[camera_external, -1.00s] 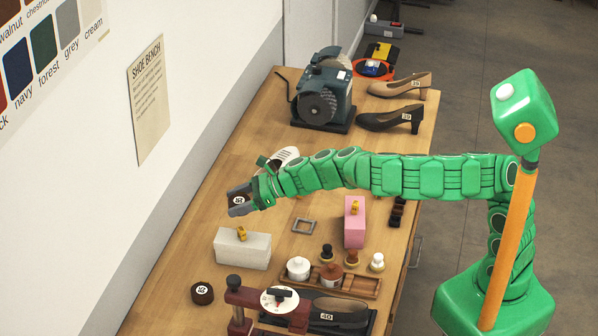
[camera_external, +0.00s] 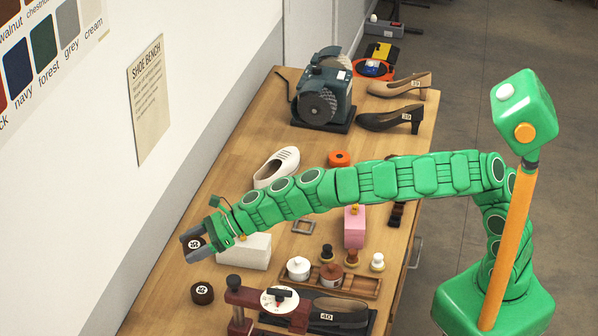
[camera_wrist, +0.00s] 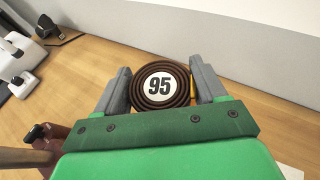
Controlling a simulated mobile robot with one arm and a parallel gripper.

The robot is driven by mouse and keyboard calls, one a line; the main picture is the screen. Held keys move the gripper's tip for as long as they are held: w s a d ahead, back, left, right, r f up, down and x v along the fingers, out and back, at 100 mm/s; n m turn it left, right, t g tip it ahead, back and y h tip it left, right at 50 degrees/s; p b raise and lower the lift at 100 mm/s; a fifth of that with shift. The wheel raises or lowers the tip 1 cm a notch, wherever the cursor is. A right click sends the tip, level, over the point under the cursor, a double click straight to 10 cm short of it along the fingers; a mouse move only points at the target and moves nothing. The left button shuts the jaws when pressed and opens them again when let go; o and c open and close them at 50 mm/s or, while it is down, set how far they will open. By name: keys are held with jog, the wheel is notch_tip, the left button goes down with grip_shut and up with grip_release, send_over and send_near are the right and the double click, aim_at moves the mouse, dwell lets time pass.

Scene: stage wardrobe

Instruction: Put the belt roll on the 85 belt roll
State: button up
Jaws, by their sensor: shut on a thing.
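My gripper (camera_external: 193,246) is shut on a dark brown belt roll (camera_external: 196,243). In the wrist view the roll (camera_wrist: 160,85) sits between the two grey fingers (camera_wrist: 160,90), its white label facing up and reading 95. I hold it in the air near the left edge of the bench. Another dark brown belt roll (camera_external: 202,294) lies on the bench, just below my gripper in the outside picture. Its white label is too small to read surely. The two rolls are apart. The lying roll does not show in the wrist view.
A pale block (camera_external: 244,251) stands right beside my gripper. A dark red clamp stand (camera_external: 245,298) is close to the lying roll. The wall (camera_external: 150,235) runs along the bench's left side.

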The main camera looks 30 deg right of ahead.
aim_at(192, 301)
jog(key=shift+w+d+f, duration=0.1)
jog(key=shift+f, duration=7.1)
jog(key=o, duration=1.1)
jog(key=v, duration=1.2)
jog(key=shift+r, duration=0.15)
